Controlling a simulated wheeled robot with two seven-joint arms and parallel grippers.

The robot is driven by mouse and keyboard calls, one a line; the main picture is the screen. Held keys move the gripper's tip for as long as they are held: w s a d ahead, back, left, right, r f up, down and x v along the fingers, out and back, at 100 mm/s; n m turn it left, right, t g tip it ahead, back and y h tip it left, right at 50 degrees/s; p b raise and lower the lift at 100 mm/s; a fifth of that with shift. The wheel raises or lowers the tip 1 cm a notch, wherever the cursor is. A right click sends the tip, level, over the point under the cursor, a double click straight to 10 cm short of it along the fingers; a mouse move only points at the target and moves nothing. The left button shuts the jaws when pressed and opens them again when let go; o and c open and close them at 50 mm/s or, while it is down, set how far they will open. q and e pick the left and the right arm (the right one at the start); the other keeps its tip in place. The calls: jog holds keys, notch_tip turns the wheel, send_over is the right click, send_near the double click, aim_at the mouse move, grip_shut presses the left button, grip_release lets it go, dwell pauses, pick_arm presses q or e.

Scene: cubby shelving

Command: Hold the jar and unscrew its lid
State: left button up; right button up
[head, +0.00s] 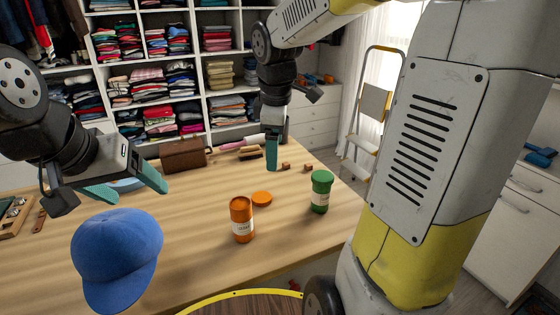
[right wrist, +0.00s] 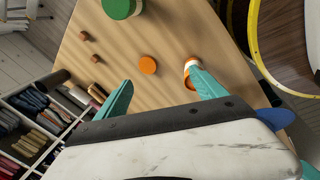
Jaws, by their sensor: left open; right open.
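An orange jar (head: 242,233) with a white label stands upright on the wooden table. In the right wrist view the jar (right wrist: 188,66) is partly hidden by a finger. A green jar (head: 320,188) with a green lid stands to the right. My right gripper (right wrist: 162,88) is open and empty, above the table behind the jars. My left gripper (head: 124,188) is open and empty at the left, above the table, apart from the jars.
A blue cap (head: 116,258) is at the front left. Cubby shelving (head: 205,80) with folded clothes stands behind. The table's middle is clear.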

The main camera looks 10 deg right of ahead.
jog(key=s+r+m+t+y, duration=0.2)
jog(key=s+m+t, duration=0.1)
jog(key=s+m, duration=1)
jog(key=shift+s+d+r+m+t, duration=0.3)
jog(key=shift+s+d+r, duration=0.05)
jog(key=shift+s, duration=0.35)
